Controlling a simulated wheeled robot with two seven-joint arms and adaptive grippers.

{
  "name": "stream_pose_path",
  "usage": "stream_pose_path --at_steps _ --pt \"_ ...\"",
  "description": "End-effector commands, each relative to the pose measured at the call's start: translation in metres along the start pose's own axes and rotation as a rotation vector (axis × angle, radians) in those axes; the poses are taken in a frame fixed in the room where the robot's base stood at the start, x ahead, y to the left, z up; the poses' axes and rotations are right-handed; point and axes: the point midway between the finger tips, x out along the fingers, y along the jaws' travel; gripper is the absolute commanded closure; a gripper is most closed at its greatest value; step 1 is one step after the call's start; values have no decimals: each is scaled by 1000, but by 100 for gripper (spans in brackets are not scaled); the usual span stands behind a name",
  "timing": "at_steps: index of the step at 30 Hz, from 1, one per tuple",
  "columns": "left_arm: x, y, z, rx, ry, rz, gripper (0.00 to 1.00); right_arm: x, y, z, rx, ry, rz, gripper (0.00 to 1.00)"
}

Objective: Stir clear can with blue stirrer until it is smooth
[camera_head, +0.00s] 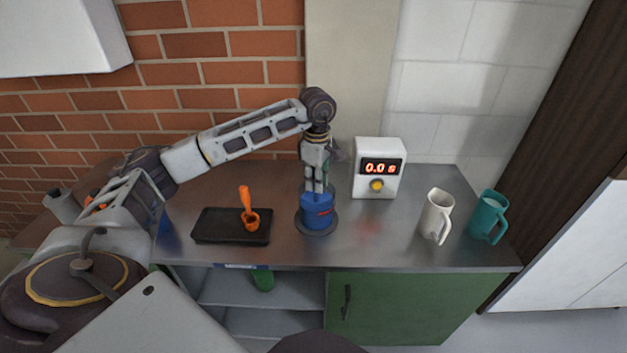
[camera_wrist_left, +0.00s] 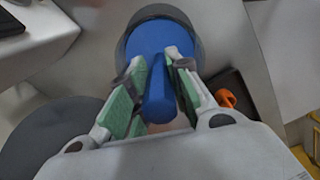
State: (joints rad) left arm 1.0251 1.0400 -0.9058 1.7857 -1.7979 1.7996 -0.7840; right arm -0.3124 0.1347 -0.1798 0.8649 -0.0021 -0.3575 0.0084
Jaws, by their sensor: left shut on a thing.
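A blue can (camera_head: 318,211) with a small red mark stands upright on a dark round base on the counter. In the left wrist view, the gripper (camera_wrist_left: 157,66) is shut on the blue stirrer (camera_wrist_left: 159,98), whose rod runs between the green pads. Below it lies the blue round top of the can (camera_wrist_left: 150,38), and I cannot tell how far the stirrer reaches in. My right gripper is not in view.
An orange stirrer (camera_head: 246,206) rests on a black tray (camera_head: 205,232), left of the can. A white timer (camera_head: 364,185) reading 0.0 s stands behind right. A white jug (camera_head: 436,215) and a teal jug (camera_head: 486,217) stand at the right. The counter front is clear.

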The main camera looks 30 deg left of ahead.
Motion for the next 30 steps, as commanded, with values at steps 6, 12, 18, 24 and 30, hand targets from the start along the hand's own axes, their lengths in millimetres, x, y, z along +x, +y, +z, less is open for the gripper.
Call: stream_pose_path --at_steps 6,12,18,24,30 --pt "0 1 1 0 0 1 100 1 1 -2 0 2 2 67" --pt "0 1 1 0 0 1 100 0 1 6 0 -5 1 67" --pt "-6 1 1 0 0 1 100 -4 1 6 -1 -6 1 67" --pt "-16 1 1 0 0 2 100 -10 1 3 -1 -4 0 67" --pt "-25 1 1 0 0 2 100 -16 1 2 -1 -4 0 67"
